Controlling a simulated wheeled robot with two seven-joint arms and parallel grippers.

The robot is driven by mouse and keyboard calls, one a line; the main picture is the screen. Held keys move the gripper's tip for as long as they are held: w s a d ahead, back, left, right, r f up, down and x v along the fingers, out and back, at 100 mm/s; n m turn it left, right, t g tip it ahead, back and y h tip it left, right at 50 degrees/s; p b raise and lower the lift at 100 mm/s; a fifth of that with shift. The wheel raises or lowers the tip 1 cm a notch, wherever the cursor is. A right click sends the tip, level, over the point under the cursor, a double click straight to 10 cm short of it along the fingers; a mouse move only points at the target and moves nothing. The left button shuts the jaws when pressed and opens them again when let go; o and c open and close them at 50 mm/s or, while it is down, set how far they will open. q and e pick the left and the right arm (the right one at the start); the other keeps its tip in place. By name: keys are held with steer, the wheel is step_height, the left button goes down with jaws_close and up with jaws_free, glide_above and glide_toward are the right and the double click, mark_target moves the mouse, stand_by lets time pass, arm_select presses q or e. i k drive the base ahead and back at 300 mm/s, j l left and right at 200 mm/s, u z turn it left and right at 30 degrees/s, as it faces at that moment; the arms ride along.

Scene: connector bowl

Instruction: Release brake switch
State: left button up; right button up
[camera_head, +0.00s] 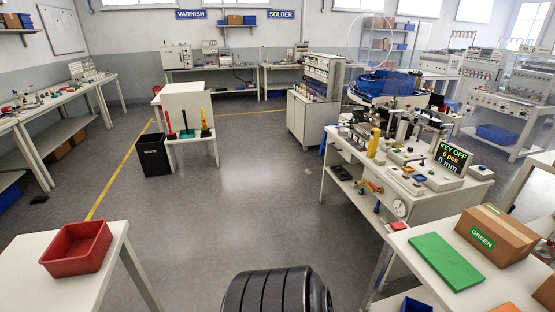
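The workbench with the blue bowl machine (383,82) stands right of centre. A small black display (449,157) on it reads "KEY OFF", "0 pcs" and "0 mm". Small control boxes with coloured buttons (412,172) sit along the bench's front part. I cannot tell which of these small parts is the brake switch. A yellow upright part (374,142) stands at the bench's left side. A round white gauge (399,209) is at its front lower corner. Neither of my grippers is in view.
A red bin (77,247) sits on a white table at lower left. A cardboard box (494,236) and a green sheet (445,261) lie on a table at lower right. A black waste bin (154,155) stands by a small tool table. The middle floor is clear.

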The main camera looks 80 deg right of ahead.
mark_target(400, 225)
steer(key=z, duration=3.8)
